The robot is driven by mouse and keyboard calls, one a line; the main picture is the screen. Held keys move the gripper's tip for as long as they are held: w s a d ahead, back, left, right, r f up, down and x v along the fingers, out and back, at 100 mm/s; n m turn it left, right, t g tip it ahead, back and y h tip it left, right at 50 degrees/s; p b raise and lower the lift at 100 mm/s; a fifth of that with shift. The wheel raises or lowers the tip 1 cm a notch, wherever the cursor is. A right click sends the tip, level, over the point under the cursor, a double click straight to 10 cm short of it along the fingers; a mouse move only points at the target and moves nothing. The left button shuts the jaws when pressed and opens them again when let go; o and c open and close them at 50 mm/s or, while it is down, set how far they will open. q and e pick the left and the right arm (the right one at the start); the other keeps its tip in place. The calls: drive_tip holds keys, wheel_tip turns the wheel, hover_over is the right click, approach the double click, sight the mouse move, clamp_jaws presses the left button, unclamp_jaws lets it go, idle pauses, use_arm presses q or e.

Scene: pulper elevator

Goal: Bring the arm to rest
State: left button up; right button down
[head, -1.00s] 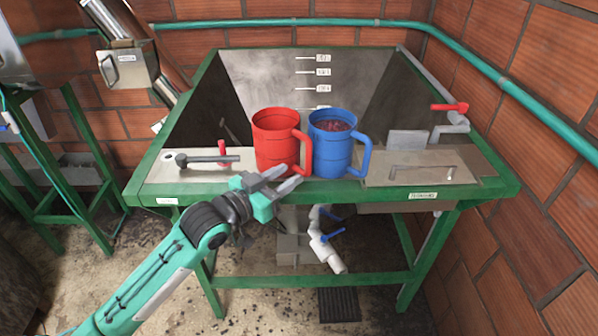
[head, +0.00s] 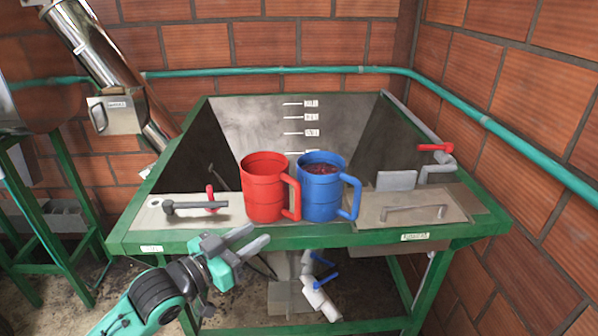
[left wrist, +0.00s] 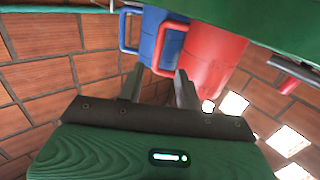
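My left gripper (head: 245,242) is in front of the front edge of the green-framed hopper table, below the red mug. Its two fingers are apart with nothing between them. The fingers also show in the left wrist view (left wrist: 158,88), with the mugs beyond them. The red mug (head: 263,192) stands on the table's front ledge, apart from the gripper. The blue mug (head: 318,196), with dark red contents, stands just right of it. My right gripper is not in view.
The green-framed table (head: 385,237) holds a metal hopper. A black lever (head: 190,205) lies on the ledge at left, a hatch with a handle (head: 412,211) at right. A red-handled valve (head: 434,147) is at back right. White piping with blue handles (head: 318,295) hangs below.

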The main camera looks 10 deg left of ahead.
use_arm(q)
drive_tip(key=s+f+n+g+y, duration=0.2)
drive_tip(key=s+f+g+y, duration=0.35)
drive_tip(key=f, duration=1.05)
drive_tip(key=s+a+f+n+g+y, duration=0.1)
drive_tip(key=s+f+g, duration=0.1)
drive_tip(key=s+f, duration=0.3)
drive_tip(key=s+a+f+g+y, duration=0.1)
drive_tip(key=s+f+g+y, duration=0.1)
drive_tip(key=s, duration=0.6)
drive_tip(key=s+a+f+n+g+y, duration=0.1)
drive_tip(key=s+f+g, duration=0.1)
drive_tip(key=s+f, duration=0.3)
wheel_tip(320, 180, down, 30)
drive_tip(key=s+f+g, duration=0.1)
drive_tip(key=s+g, duration=0.1)
drive_tip(key=s+a+f, duration=0.3)
drive_tip(key=s+f, duration=1.5)
drive_tip(key=shift+s+g, duration=0.25)
drive_tip(key=shift+g, duration=0.1)
drive_tip(key=shift+f, duration=0.1)
